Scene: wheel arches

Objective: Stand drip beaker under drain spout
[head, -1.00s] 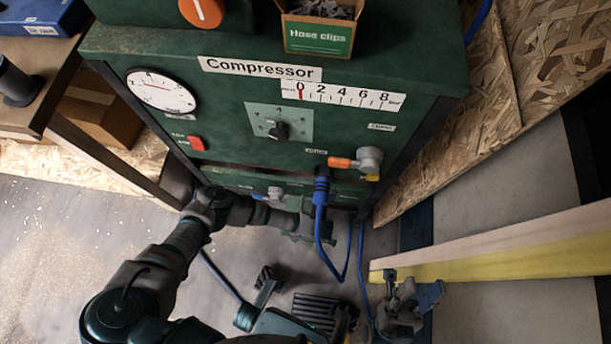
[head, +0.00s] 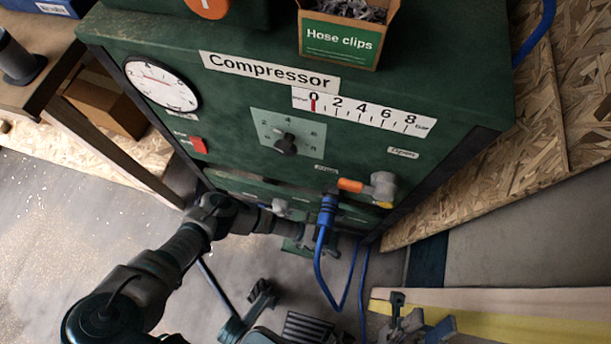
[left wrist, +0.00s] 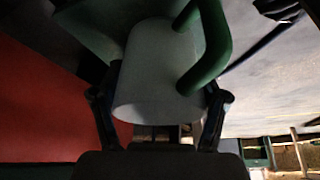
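The drip beaker (left wrist: 155,70) is a pale grey cup with a green handle (left wrist: 215,50) in the left wrist view. My left gripper (left wrist: 160,100) has one finger on each side of it and looks shut on it. In the head view my left gripper (head: 318,238) is low at the compressor's front, and the beaker is mostly hidden there. A small grey fitting (head: 280,207), possibly the drain spout, sticks out of the lower front above my left forearm. I cannot tell how the beaker lines up with it. My right gripper (head: 420,312) is open and empty at the lower right.
The green compressor (head: 240,125) carries a box of hose clips (head: 340,45). A grey valve with an orange handle (head: 350,185) and a blue hose (head: 320,260) are close to my left gripper. A yellow-edged beam (head: 500,325) lies at right.

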